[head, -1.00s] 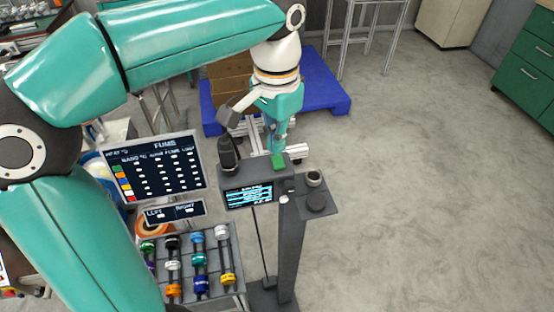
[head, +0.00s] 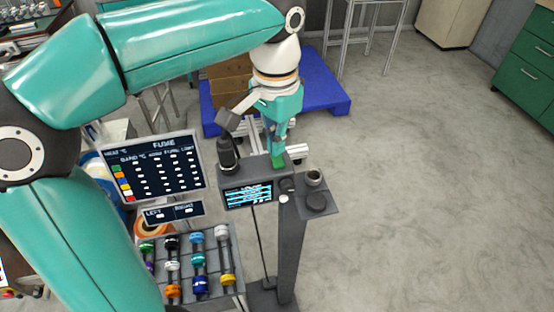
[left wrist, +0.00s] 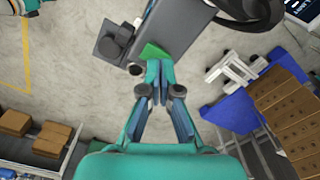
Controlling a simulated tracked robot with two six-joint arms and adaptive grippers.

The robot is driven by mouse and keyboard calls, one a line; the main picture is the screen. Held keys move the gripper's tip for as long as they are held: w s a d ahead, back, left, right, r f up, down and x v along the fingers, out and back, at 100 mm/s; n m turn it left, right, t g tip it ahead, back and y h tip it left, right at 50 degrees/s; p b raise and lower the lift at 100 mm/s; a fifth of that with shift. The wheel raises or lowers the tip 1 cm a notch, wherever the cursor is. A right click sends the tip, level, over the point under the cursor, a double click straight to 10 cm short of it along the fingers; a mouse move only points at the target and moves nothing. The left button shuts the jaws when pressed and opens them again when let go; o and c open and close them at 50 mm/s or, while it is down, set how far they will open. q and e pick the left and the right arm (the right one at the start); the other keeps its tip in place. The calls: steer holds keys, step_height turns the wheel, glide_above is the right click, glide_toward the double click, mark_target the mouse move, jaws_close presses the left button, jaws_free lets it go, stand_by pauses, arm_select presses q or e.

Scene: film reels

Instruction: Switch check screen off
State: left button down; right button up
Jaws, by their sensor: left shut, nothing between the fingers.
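The check screen (head: 248,194) is a small dark display on the front of a grey box on a stand. It is lit, with pale blue lines of text. A green switch (head: 279,162) sits on top of the box at its right end, and it also shows in the left wrist view (left wrist: 154,51). My left gripper (head: 276,146) points down over the switch with its fingers together and empty. The fingertips are at the switch, partly hiding it; whether they touch it I cannot tell. My right gripper is not in view.
A dark knob-like piece (head: 228,153) stands on the box's left end. A small side plate with round pieces (head: 316,200) is at its right. A chart board (head: 157,168) and a rack of coloured reels (head: 235,262) are left. A blue pallet (head: 325,85) with cartons lies behind.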

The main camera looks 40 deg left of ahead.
mark_target(276, 158)
arm_select(q)
steer(key=shift+f+b, duration=0.75)
steer(key=shift+f, duration=0.3)
stand_by(0.4)
step_height(276, 158, up, 7)
steer(key=p, duration=0.7)
stand_by(0.6)
